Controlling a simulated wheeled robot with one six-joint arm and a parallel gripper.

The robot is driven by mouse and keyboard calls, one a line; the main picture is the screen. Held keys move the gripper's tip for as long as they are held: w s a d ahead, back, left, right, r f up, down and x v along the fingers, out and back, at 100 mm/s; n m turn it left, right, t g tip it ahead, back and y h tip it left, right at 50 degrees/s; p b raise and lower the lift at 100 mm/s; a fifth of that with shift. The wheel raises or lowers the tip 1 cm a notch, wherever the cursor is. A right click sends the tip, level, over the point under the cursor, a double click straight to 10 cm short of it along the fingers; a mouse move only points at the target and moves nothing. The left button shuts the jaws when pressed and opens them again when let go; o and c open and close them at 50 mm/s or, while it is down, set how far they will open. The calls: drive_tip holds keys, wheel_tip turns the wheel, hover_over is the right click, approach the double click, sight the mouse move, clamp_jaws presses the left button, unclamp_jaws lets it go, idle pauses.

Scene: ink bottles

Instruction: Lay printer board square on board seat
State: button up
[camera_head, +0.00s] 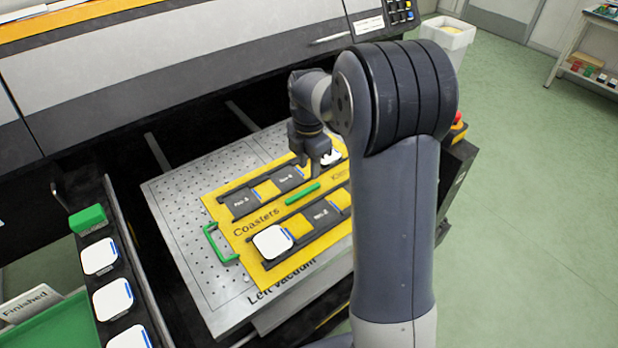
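The yellow board marked "Coasters" (246,245) lies over the perforated grey metal plate (185,235), whose front edge reads "Left vacuum". The board has dark slotted strips, a green bar (302,194) in its middle and a green handle (215,243) at its left end. A white coaster (273,241) lies in its front left slot. My gripper (319,168) is low over the board's back right part, beside a small white piece (331,157). Its fingers are small and partly hidden, so I cannot tell its opening. My arm hides the board's right end.
A black rack with white coasters (113,299) and a green block (88,220) stands at left. A green tray (55,328) and a "Finished" sign (30,303) are beside it. The large printer housing (190,60) spans the back. Green floor is open at right.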

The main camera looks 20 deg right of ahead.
wheel_tip(320, 180, up, 5)
hover_over(309, 189)
drive_tip(key=shift+w+r, duration=0.15)
wheel_tip(309, 189, down, 12)
drive_tip(key=shift+f, duration=0.2)
drive_tip(key=shift+r, duration=1.6)
drive_tip(key=shift+f, duration=0.1)
